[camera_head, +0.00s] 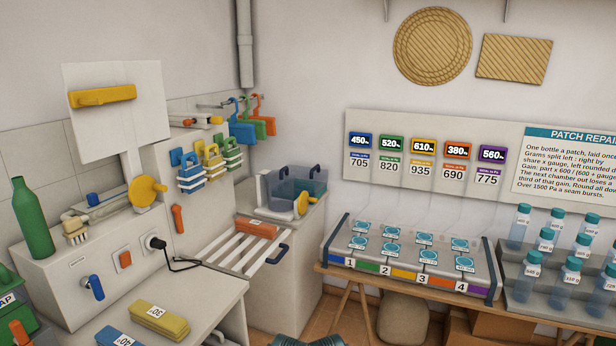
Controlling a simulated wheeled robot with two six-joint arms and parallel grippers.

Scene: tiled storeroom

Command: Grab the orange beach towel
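No item is plainly readable as a beach towel. A flat orange piece (257,229) with a small white label lies on a white slatted rack (236,252), left of centre. It looks like a folded cloth or a block; I cannot tell which. Another orange item (265,124) hangs from a wall rail at the back, beside a green item (254,128) and a blue item (240,131).
A machine with a green bottle (33,220) and yellow knob (147,190) stands left. A yellow folded item (160,321) lies on the front counter. A grey basin (290,187) is behind the rack. A wooden table (400,285) with numbered cases and bottles stands right.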

